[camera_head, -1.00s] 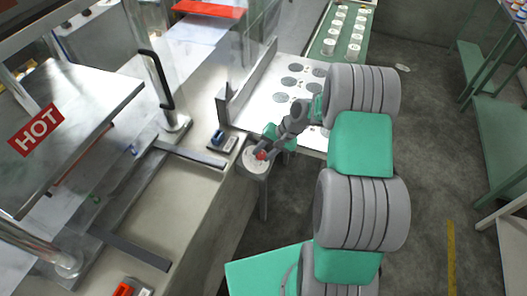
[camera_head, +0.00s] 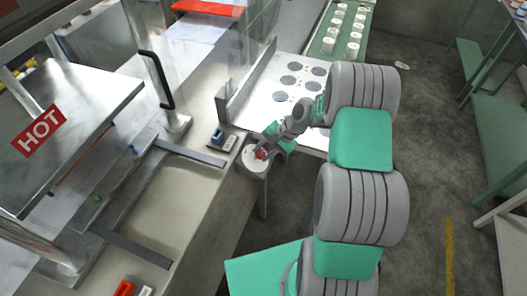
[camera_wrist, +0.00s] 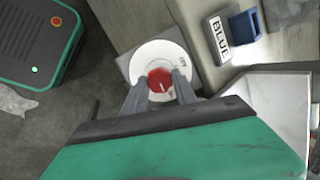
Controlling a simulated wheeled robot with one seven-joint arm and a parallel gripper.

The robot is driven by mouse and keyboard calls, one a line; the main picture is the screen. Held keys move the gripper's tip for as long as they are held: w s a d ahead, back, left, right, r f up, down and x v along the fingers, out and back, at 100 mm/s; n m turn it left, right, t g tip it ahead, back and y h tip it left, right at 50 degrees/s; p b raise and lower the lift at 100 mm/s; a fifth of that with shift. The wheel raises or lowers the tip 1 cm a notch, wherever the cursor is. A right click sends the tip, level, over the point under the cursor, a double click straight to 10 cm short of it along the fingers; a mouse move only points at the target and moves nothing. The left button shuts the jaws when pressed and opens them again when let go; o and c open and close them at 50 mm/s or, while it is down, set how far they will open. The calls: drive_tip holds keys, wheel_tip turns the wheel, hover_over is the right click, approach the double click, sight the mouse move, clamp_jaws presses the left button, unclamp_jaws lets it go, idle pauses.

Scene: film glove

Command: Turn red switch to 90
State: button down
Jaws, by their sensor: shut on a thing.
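The red switch (camera_wrist: 160,81) is a round red knob with a light pointer mark, set in the middle of a white round dial (camera_wrist: 150,55). In the wrist view the two fingers of my gripper (camera_wrist: 160,88) stand on either side of the knob and are shut on it. In the head view the red switch (camera_head: 261,154) shows small on its white dial (camera_head: 252,162), on a grey post at the edge of the bench. My gripper (camera_head: 266,149) reaches it from the upper right and partly covers it. The dial's markings are too small to read.
A blue switch block (camera_wrist: 244,27) with a "BLUE" label sits beside the dial. A white plate with grey discs (camera_head: 290,82) lies behind my gripper. A "HOT" metal plate (camera_head: 75,110) is at the left. A red switch block (camera_head: 123,288) is at the bottom.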

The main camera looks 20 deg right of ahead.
drive_tip(key=c, duration=1)
unclamp_jaws()
drive_tip(key=b+v, duration=0.1)
drive_tip(key=v, duration=0.7)
drive_tip(key=shift+f, duration=0.1)
